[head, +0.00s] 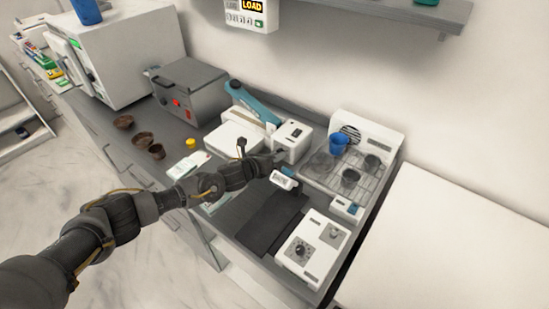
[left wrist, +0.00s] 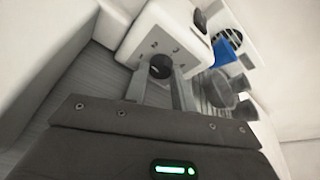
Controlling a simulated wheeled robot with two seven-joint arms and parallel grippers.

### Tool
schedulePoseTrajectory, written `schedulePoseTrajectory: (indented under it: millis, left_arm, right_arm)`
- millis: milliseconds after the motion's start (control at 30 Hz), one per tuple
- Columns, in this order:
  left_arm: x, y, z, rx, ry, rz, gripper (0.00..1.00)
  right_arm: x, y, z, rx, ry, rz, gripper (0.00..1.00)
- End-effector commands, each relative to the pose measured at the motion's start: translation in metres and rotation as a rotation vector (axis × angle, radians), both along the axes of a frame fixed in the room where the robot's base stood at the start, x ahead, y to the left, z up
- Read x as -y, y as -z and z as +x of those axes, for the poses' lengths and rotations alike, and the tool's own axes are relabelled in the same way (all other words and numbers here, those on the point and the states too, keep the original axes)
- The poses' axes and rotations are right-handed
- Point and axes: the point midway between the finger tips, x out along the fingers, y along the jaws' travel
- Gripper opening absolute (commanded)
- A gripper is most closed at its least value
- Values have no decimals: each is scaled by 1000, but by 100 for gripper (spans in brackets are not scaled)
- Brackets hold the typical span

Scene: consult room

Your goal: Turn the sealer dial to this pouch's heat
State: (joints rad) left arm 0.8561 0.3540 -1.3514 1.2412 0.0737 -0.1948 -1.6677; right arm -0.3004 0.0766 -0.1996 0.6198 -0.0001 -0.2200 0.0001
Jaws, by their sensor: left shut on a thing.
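The sealer (head: 292,141) is a white unit with a blue arm (head: 252,101), standing at the back of the counter. Its black dial (left wrist: 160,66) shows on its front face in the left wrist view. My left gripper (head: 278,156) reaches the sealer's front in the head view. In the left wrist view its fingers (left wrist: 158,82) are shut on the dial, one on each side. The dial's setting is too small to read. A white packet with green print (head: 188,165), perhaps the pouch, lies left of my arm. My right gripper is not in view.
A grey box with red lights (head: 188,92) stands left of the sealer. A wire rack (head: 338,178) with a blue cup (head: 339,144) and dark cups is right. A white unit with knobs (head: 313,248) stands in front, beside a dark mat (head: 268,222). Brown bowls (head: 143,139) sit left.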

Motion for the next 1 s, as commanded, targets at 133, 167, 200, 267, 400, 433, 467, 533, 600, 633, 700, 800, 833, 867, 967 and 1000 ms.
schedulePoseTrajectory:
  millis: [133, 167, 200, 267, 400, 433, 467, 533, 600, 633, 700, 800, 833, 867, 967, 1000]
  left_arm:
    - [0, 1, 0, 29, -1, 44, 3]
    - [0, 1, 0, 33, -1, 51, 3]
    - [0, 1, 0, 37, 0, 58, 3]
    - [0, 1, 0, 43, 0, 66, 3]
    - [0, 1, 0, 49, -2, 76, 3]
    - [0, 1, 0, 49, -1, 77, 3]
    - [0, 1, -1, 49, -1, 77, 3]
    - [0, 1, 0, 49, -1, 77, 3]
    - [0, 1, -1, 49, -1, 77, 3]
    - [0, 1, 0, 49, -1, 77, 3]
    - [0, 1, 0, 49, -1, 77, 3]
    - [0, 1, 0, 49, -1, 77, 36]
    - [0, 1, 0, 49, -1, 77, 40]
    - [0, 1, 0, 49, -1, 75, 44]
    - [0, 0, 0, 49, -1, 75, 48]
    - [0, 0, 0, 49, -1, 75, 48]
  right_arm:
    - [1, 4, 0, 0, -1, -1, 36]
    - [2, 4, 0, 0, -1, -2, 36]
    - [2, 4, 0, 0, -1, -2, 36]
    - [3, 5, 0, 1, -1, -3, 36]
    - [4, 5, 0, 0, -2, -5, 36]
    - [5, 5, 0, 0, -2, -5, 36]
    - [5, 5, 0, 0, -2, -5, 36]
    - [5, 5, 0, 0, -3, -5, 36]
    - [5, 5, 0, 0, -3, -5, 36]
    - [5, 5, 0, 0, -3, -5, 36]
    - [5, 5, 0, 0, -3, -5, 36]
    - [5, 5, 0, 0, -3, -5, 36]
    - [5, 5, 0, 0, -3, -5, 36]
    - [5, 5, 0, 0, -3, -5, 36]
    - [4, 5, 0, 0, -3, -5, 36]
    - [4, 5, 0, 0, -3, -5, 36]
